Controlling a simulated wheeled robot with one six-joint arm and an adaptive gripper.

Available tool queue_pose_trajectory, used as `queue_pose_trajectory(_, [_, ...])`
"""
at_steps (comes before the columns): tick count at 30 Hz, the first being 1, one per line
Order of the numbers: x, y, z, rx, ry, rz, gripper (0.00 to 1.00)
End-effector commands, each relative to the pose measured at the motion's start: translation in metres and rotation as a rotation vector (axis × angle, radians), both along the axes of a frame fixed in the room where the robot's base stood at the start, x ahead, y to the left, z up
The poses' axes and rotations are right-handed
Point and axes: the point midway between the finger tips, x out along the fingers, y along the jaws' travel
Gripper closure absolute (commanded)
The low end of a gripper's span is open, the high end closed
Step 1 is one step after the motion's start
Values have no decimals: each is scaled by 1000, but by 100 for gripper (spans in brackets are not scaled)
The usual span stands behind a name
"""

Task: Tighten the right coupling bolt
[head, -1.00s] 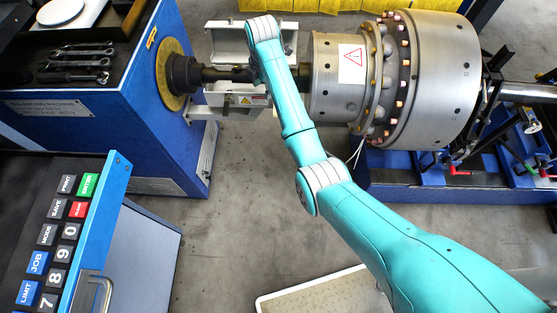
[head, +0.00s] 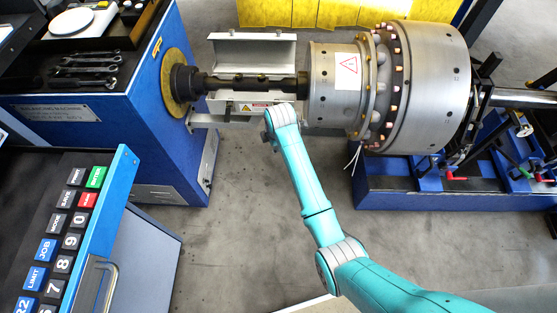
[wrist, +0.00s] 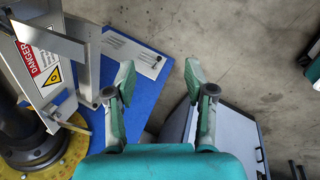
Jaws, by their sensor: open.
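The dark coupling shaft (head: 245,84) runs level from the blue balancing machine to the silver rotor (head: 415,85). Single coupling bolts are too small to tell apart in the head view. In the wrist view a dark coupling end (wrist: 22,130) and its yellow disc (wrist: 72,148) are at the lower left. My gripper (wrist: 158,80) is open and empty between its two fingers. It is apart from the coupling and points over the blue machine base and floor. In the head view my arm's end is just below the shaft's right part, and the fingers are not clear.
A pale guard (head: 255,50) stands open behind the shaft; its danger label shows in the wrist view (wrist: 38,62). Several wrenches (head: 85,66) lie on the blue machine's top (head: 60,106). A keypad console (head: 75,220) is at left. Grey floor (head: 235,230) is clear in the middle.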

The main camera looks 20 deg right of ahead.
Motion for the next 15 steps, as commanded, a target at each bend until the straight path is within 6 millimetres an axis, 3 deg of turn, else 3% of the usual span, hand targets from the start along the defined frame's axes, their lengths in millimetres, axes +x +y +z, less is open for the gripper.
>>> queue_pose_trajectory(6, [-26,-4,-25,29,-44,-78,46])
queue_pose_trajectory(15, [-44,-7,-38,55,-85,-140,46])
